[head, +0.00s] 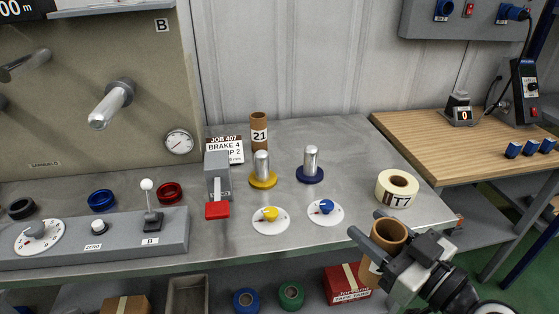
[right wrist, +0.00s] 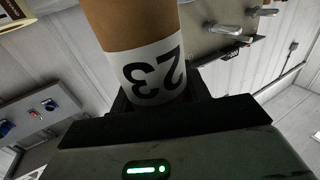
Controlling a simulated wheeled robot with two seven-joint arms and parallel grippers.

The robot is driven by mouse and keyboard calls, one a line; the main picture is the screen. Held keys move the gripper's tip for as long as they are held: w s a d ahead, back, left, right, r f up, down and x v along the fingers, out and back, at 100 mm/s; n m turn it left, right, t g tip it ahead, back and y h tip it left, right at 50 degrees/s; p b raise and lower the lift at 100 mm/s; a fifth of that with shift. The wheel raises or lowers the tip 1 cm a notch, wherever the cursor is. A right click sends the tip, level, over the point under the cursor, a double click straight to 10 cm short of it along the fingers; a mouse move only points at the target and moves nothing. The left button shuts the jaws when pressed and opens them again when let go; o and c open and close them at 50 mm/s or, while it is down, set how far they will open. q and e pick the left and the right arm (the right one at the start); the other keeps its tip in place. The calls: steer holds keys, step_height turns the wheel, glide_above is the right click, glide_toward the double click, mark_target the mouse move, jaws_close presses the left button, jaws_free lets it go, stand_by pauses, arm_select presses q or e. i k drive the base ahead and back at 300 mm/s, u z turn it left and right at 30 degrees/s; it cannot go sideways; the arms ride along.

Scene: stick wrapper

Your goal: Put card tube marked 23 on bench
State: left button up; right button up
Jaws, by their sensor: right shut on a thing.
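The brown card tube marked 23 (head: 390,235) is upright in my right gripper (head: 371,229), off the front edge of the grey metal bench (head: 330,165) at its right end. The right wrist view shows the tube (right wrist: 135,25) with its white label reading 23, upside down there, between the jaws. My right gripper is shut on it. The tube's lower part is partly hidden by the gripper in the head view. My left gripper is not in view.
Another card tube marked 21 (head: 259,133) stands at the bench's back. A tape roll marked 17 (head: 397,188) lies near its right end. Two metal posts (head: 310,162) (head: 262,166) and two dials (head: 326,209) (head: 270,217) occupy the middle. A wooden-topped table (head: 430,135) stands right.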

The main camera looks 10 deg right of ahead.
mark_target(292, 146)
steer(key=k, duration=0.15)
steer(key=z, duration=2.1)
steer(key=i, duration=1)
steer(key=u, duration=3.5)
steer(key=i, duration=0.5)
steer(key=u, duration=0.1)
